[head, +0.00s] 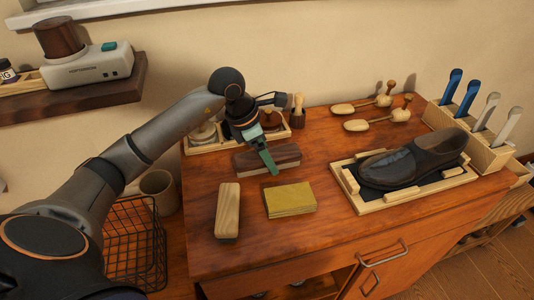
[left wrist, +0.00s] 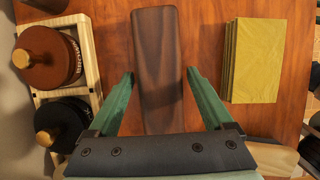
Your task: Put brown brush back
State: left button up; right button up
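The brown brush (head: 285,157) is a dark wooden block lying on the wooden cabinet top, near its back left part. My left gripper (head: 266,160) is over it, pointing down, with green fingers. In the left wrist view the brown brush (left wrist: 158,50) lies lengthwise between the two spread fingertips of the left gripper (left wrist: 159,78), with a gap on each side. The gripper is open and empty. The near end of the brush is hidden by the gripper body. My right gripper is not in view.
A light wooden brush (head: 228,210) and a yellow cloth stack (head: 290,199) lie in front. A tray with round pots (head: 204,134) stands behind. A black shoe (head: 410,165) sits on a framed tray at right. A rack with blue and white-handled tools (head: 470,140) is beyond.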

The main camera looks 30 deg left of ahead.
pick_arm(q)
jog(key=shift+o, duration=0.5)
jog(key=shift+r, duration=0.3)
jog(key=v, duration=1.1)
jog(key=shift+a+r+p, duration=0.2)
jog(key=shift+r+p, duration=0.1)
jog(key=shift+p, duration=0.15)
jog(key=shift+s+r, duration=0.1)
jog(key=shift+s, duration=0.05)
